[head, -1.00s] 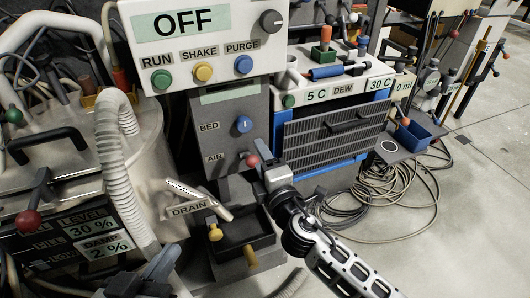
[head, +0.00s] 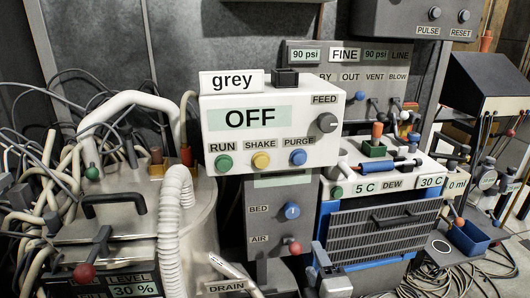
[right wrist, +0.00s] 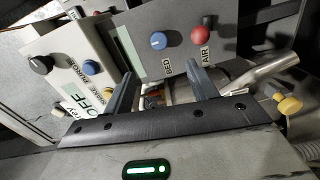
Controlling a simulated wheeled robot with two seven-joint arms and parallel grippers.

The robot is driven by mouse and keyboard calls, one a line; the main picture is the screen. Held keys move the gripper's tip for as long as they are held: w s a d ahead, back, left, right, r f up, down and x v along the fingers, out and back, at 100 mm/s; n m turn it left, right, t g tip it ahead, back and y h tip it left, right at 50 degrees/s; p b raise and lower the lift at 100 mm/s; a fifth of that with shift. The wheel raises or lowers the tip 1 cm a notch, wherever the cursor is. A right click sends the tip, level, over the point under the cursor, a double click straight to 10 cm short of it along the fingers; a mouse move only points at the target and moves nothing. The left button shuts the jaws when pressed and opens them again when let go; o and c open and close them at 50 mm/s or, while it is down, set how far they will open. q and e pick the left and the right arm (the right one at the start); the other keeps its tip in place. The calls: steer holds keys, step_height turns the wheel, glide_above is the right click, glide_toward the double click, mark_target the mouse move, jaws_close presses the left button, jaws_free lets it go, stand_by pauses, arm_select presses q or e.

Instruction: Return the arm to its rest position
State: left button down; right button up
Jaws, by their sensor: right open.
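My right gripper (head: 322,262) is at the bottom of the head view, in front of the machine's lower column and to the right of the red AIR knob (head: 295,248). In the right wrist view its two fingers stand apart (right wrist: 163,88) with nothing held between them. The red AIR knob (right wrist: 201,36) and the blue BED knob (right wrist: 159,40) show beyond the fingers, apart from them. My left gripper is out of view.
A blue-framed cooler (head: 375,235) stands close on the right. A ribbed white hose (head: 170,240) and a metal vessel are on the left. Loose cables lie at the lower right.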

arm_select(q)
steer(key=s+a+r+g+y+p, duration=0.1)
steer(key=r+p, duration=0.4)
steer(key=p, duration=0.6)
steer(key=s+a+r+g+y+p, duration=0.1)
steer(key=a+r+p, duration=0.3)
steer(key=p, duration=0.7)
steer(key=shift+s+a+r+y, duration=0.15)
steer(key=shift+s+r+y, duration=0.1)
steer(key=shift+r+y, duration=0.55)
arm_select(e)
steer(key=s+r+m+g, duration=0.3)
steer(key=s+r+m, duration=0.3)
steer(key=s+m, duration=0.2)
steer(key=s+d+r+m+g+y, duration=0.1)
steer(key=s+r+m+g, duration=0.3)
steer(key=s+r+m, duration=0.2)
steer(key=s+m, duration=0.2)
steer(key=s, duration=0.2)
steer(key=shift+s+r+y, duration=0.3)
steer(key=shift+s, duration=0.05)
